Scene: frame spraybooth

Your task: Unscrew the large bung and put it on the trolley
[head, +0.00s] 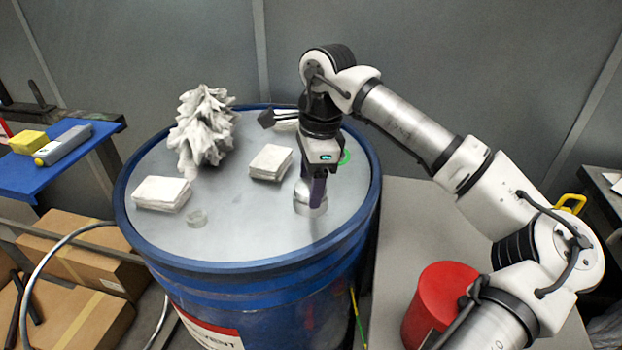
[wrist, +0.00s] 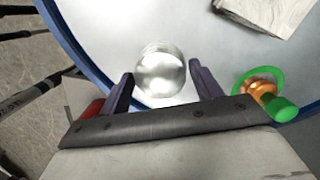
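The large bung (head: 304,207) is a round silvery plug near the right side of the lid of a blue drum (head: 235,225). In the wrist view the bung (wrist: 160,76) lies between the fingertips. My gripper (head: 317,190) points down over it; its dark purple fingers (wrist: 160,80) are apart, with a gap on each side of the bung. I cannot tell how far the fingers reach down beside it. A blue-topped stand (head: 85,160) at the left may be the trolley.
On the lid are a crumpled white heap (head: 203,130), white folded cloths (head: 270,163) and (head: 161,193), and a green ring fitting (wrist: 262,88) right of my gripper. The stand holds a yellow block (head: 28,142) and grey bottle (head: 62,145). A red can (head: 435,300) stands right.

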